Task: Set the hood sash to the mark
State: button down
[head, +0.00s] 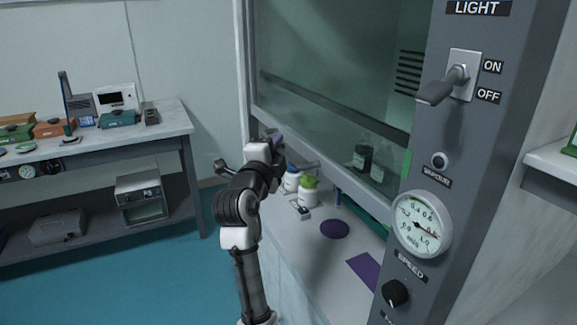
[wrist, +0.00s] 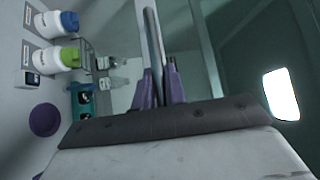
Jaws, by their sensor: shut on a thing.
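The hood sash is a tinted glass pane (head: 320,45) in a grey frame, partly raised, with its lower rail (head: 340,165) slanting across the hood opening. My gripper (head: 278,140) is at the left part of this rail; my own wrist hides the contact in the head view. In the wrist view, the purple fingers of my gripper (wrist: 159,85) are shut on a thin grey bar, the sash handle (wrist: 154,40). A green strip (head: 407,163) shows by the right post at about rail height; I cannot tell whether it is the mark.
Below the sash, white bottles with blue (head: 291,180) and green (head: 308,190) caps stand on the hood worktop (head: 300,235), near a purple disc (head: 335,229). Dark bottles (head: 362,158) show behind the glass. The right post carries a light switch (head: 457,78) and gauge (head: 422,224). A bench (head: 160,130) stands left.

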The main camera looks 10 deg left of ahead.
notch_tip(320, 180, up, 13)
jog(key=p, duration=0.3)
jog(key=shift+r, duration=0.15)
jog(key=c, duration=1.7)
grip_release()
jog(key=s+b, duration=0.1)
jog(key=s, duration=0.3)
jog(key=s+a+f+b, duration=0.1)
jog(key=s+b, duration=0.1)
jog(key=s, duration=0.3)
jog(key=s+a+f+b, duration=0.1)
jog(key=s+b, duration=0.1)
jog(key=s, duration=0.2)
jog(key=shift+s, duration=0.3)
